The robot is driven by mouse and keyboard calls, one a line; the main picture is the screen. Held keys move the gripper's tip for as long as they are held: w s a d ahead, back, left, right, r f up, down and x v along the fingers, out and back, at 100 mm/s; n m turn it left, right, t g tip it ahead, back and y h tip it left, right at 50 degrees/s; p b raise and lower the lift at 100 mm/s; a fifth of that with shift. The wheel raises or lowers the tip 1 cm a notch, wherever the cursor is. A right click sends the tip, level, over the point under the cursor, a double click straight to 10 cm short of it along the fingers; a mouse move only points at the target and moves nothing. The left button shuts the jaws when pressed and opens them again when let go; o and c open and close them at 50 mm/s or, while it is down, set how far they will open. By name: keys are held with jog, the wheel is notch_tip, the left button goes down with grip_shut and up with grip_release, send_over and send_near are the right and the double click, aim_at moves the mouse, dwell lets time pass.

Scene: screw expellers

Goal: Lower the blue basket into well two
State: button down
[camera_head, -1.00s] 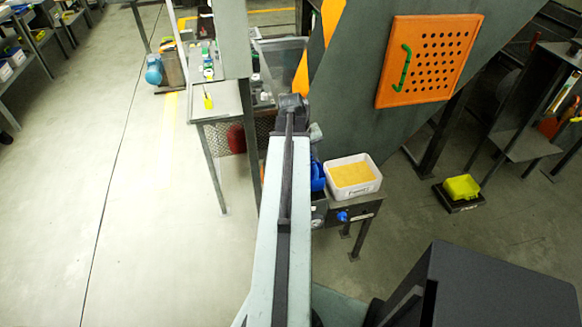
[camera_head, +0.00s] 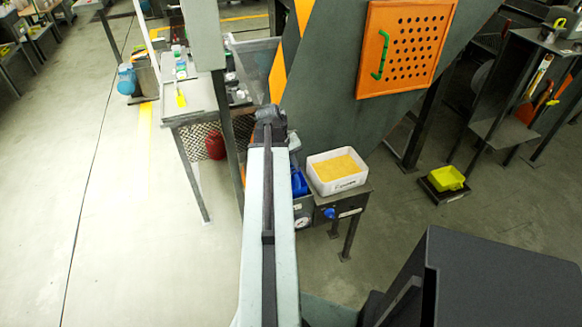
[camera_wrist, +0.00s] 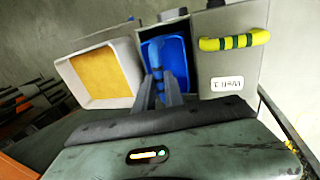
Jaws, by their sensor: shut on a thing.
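My gripper (camera_wrist: 160,92) is shut on the handle of the blue basket (camera_wrist: 178,60). In the wrist view the basket sits within a dark-rimmed opening between a white tub and a grey lid; how deep it sits I cannot tell. In the head view the blue basket (camera_head: 299,182) shows just right of my arm, at the bench (camera_head: 326,215), left of the white tub. My arm hides part of it and my gripper's fingers there. The well's own label is not readable.
The white tub (camera_head: 314,181) holds yellow-orange material and stands close beside the basket; it also shows in the wrist view (camera_wrist: 72,75). A grey lid (camera_wrist: 225,66) with a yellow-green striped handle (camera_wrist: 234,40) and an upside-down label adjoins the opening. A large sloping grey machine (camera_head: 340,110) rises behind.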

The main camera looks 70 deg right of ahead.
jog(key=shift+f+b, duration=3)
jog(key=shift+f, duration=0.45)
jog(key=shift+f+b, duration=0.3)
jog(key=shift+f+b, duration=0.45)
jog(key=shift+b, duration=0.05)
jog(key=c, duration=1)
grip_release()
jog(key=shift+a, duration=0.1)
jog(key=shift+o, duration=0.2)
